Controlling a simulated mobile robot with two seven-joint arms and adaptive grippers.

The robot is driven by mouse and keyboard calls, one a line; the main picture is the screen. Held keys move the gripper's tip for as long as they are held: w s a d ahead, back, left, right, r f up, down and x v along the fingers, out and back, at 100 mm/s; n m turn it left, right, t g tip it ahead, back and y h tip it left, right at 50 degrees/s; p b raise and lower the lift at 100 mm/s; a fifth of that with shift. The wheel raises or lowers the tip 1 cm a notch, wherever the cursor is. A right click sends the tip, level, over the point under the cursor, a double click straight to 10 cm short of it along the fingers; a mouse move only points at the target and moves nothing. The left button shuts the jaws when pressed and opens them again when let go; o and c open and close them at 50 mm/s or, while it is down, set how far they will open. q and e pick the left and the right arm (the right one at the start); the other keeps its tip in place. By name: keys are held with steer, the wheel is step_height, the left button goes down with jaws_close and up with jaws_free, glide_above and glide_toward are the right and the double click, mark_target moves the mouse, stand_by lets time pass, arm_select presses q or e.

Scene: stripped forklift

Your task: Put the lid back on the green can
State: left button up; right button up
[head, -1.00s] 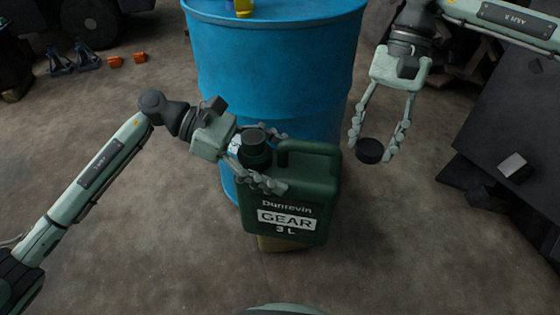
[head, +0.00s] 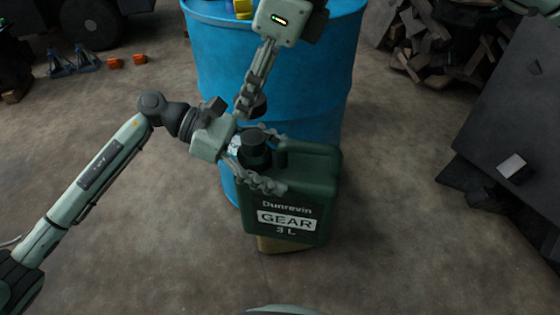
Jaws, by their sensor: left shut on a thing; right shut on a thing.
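The green can (head: 305,180) reads "Dunrevin GEAR 3 L" and stands upright in front of the blue drum. Its dark neck (head: 252,143) shows at the top left, beside the moulded handle. My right gripper (head: 253,105) comes down from above and is shut on the black round lid (head: 259,107). The lid appears just above the neck in the picture, with a small gap between them. Part of the lid is hidden by the fingers.
The can stands on a tan support (head: 285,244). A large blue drum (head: 320,65) is close behind it, with a yellow item (head: 243,8) on top. Scrap wood (head: 435,50) and a dark panel (head: 510,120) are at the right.

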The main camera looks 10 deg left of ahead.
mark_target(250, 136)
arm_select(q)
steer(key=shift+r, duration=0.35)
arm_select(e)
steer(key=shift+f, duration=2)
steer(key=shift+f, duration=0.85)
steer(key=shift+f, duration=0.6)
arm_select(q)
jaws_close()
arm_select(e)
steer(key=m+t, duration=0.1)
steer(key=m, duration=0.2)
steer(key=shift+s+m, duration=0.1)
steer(key=shift+m, duration=0.2)
steer(key=shift+r, duration=0.1)
